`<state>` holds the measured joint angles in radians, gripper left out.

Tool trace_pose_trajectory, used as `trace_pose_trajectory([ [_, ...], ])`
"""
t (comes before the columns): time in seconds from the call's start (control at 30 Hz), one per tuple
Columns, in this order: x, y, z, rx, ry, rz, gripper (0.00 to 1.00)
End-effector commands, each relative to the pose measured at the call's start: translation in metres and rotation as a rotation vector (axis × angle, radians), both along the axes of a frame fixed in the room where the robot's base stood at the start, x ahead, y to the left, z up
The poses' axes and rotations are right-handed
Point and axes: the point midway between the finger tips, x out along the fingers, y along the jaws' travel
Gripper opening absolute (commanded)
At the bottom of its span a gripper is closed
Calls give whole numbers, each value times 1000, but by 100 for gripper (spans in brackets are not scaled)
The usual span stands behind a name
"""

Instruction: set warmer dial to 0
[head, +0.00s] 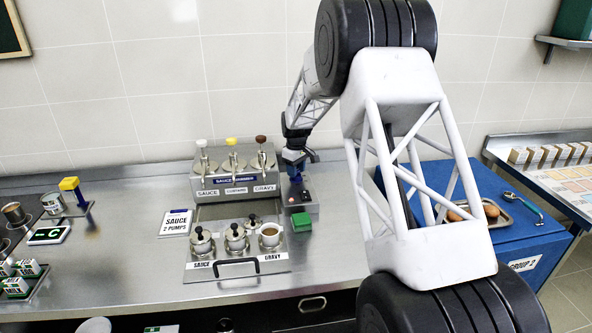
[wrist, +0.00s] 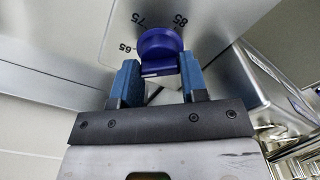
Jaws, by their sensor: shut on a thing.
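The sauce warmer (head: 225,181) stands at the back of the counter, with three pump bottles in its top. Its blue dial (wrist: 160,42) shows in the wrist view on a pale metal face. The marks 65, 75 and 85 are readable around the dial; no 0 mark is visible. My gripper (wrist: 158,80) has its two blue fingers on either side of the dial's grip bar and is shut on it. In the head view my gripper (head: 296,163) is at the warmer's right end, and the dial's setting cannot be read there.
A small grey box (head: 302,203) with a red light and a green block (head: 301,222) are just below my gripper. A tray (head: 238,262) with lidded pots and a gravy cup lies in front of the warmer. A blue cabinet (head: 520,240) stands to the right.

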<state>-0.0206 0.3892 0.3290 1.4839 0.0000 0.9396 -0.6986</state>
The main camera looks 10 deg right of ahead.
Motion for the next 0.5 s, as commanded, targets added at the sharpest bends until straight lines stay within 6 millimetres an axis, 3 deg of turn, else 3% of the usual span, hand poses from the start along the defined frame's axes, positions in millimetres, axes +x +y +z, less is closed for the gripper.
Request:
trace_pose_trajectory([
  [0.5, 0, 0, 1, 0, -1, 490, 16],
])
